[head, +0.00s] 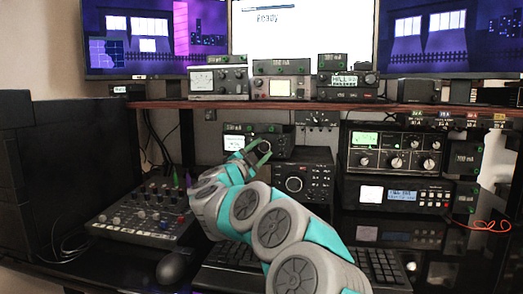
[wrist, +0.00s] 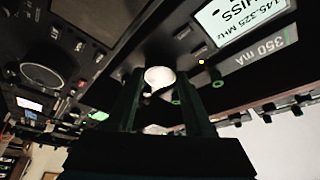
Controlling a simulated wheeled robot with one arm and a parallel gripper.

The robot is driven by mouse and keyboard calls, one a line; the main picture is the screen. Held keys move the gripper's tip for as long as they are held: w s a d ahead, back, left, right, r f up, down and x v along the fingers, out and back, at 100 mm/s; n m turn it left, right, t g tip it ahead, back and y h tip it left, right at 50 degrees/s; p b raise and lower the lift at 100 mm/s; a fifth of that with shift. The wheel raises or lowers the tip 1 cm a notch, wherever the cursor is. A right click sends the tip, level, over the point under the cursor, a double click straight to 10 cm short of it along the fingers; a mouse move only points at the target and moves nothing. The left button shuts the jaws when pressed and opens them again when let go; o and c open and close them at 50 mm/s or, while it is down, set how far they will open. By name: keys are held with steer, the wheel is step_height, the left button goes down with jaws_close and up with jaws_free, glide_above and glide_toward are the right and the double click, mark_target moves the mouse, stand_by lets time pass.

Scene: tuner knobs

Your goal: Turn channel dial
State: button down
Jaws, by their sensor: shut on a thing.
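My gripper (head: 260,150) is at the front of a small dark radio (head: 266,130) on the desk, below the shelf. In the wrist view, a pale round knob (wrist: 158,77), apparently the channel dial, sits between the two dark fingers of my gripper (wrist: 159,88). The fingers are shut on it. The radio's lit display (wrist: 240,22) reads about 145.325 MHz, with a 350 mA label beside it. In the head view, my gripper and arm hide the dial and part of the radio's front.
A larger black radio (head: 303,184) with a big round knob stands just below and right. A mixer (head: 140,218) is at the left. The shelf (head: 300,105) runs close above. More radio units (head: 395,153) stand at the right. A mouse (head: 172,267) lies in front.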

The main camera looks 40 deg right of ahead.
steer(key=shift+r+m+g+y+p, duration=0.2)
steer(key=shift+m+g, duration=0.3)
steer(key=shift+m, duration=0.75)
steer(key=shift+m+g+y+p, duration=0.1)
steer(key=shift+m+g+y, duration=0.3)
steer(key=shift+m, duration=0.85)
steer(key=shift+c, duration=1.4)
jaws_free()
steer(key=v, duration=0.7)
steer(key=shift+a+b, duration=0.4)
steer(key=shift+f, duration=0.1)
